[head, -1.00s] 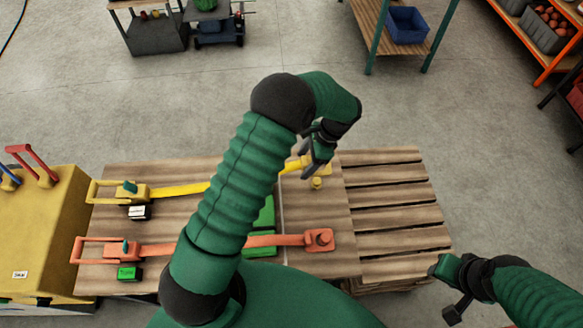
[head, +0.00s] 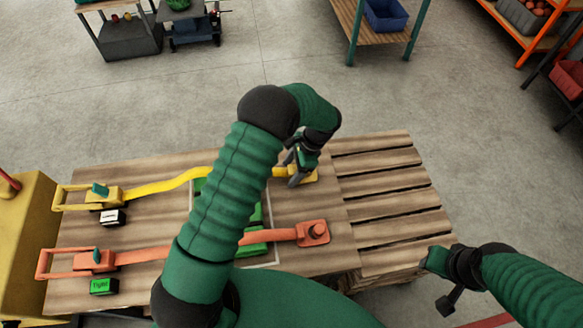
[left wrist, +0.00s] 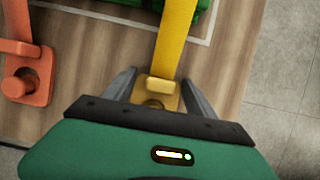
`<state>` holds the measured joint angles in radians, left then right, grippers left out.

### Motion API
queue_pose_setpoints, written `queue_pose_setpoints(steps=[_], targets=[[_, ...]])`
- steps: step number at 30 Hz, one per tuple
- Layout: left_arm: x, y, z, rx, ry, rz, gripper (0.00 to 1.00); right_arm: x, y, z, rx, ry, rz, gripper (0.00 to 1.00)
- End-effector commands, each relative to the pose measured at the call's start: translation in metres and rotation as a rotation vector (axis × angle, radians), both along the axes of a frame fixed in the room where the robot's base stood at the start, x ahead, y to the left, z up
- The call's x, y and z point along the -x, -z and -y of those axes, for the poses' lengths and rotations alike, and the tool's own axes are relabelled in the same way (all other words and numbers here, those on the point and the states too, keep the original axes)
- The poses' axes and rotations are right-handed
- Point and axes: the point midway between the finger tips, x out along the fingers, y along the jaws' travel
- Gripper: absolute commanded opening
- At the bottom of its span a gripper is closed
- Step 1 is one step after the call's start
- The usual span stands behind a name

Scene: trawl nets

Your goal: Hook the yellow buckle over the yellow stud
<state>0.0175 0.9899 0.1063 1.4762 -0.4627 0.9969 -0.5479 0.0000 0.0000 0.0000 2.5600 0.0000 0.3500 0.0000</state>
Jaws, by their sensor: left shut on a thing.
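My left gripper (head: 297,174) is shut on the yellow buckle at the end of the yellow strap (head: 165,186). In the left wrist view, the buckle (left wrist: 161,86) lies between the two fingers of that gripper (left wrist: 158,82). The yellow stud (left wrist: 153,103) shows just at the buckle's near end, on its yellow plate (left wrist: 170,103). I cannot tell whether the buckle is around the stud or only over it. In the head view the gripper covers the stud, and only part of the plate (head: 309,176) shows.
An orange strap (head: 150,255) runs to an orange stud (head: 317,231) on the same wooden pallet (head: 385,190). A yellow ratchet (head: 104,196) and an orange ratchet (head: 92,261) lie at left. Green load (left wrist: 122,5) lies under the straps. The pallet's right slats are clear.

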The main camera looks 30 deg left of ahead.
Motion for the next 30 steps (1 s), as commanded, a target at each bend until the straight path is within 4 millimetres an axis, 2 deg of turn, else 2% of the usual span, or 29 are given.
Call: queue_pose_setpoints(steps=[5,6,12,23,26,30], targets=[[0.0,0.0,0.0,0.0,0.0,0.0,0.18,0.0,0.0,0.0,0.0,0.0,0.0,0.36],[0.0,0.0,0.0,0.0,0.0,0.0,0.66,0.0,0.0,0.0,0.0,0.0,0.0,0.36],[0.0,0.0,0.0,0.0,0.0,0.0,0.9,0.0,0.0,0.0,0.0,0.0,0.0,0.36],[-0.002,-0.005,0.002,0.0,0.0,0.001,0.9,0.0,0.0,0.0,0.0,0.0,0.0,0.36],[-0.007,-0.021,0.007,0.0,0.0,0.004,0.9,0.0,0.001,0.0,0.0,0.0,0.0,0.36],[-0.016,-0.057,0.02,0.002,0.002,0.006,0.9,0.0,0.002,0.0,0.0,0.0,0.0,0.36]])
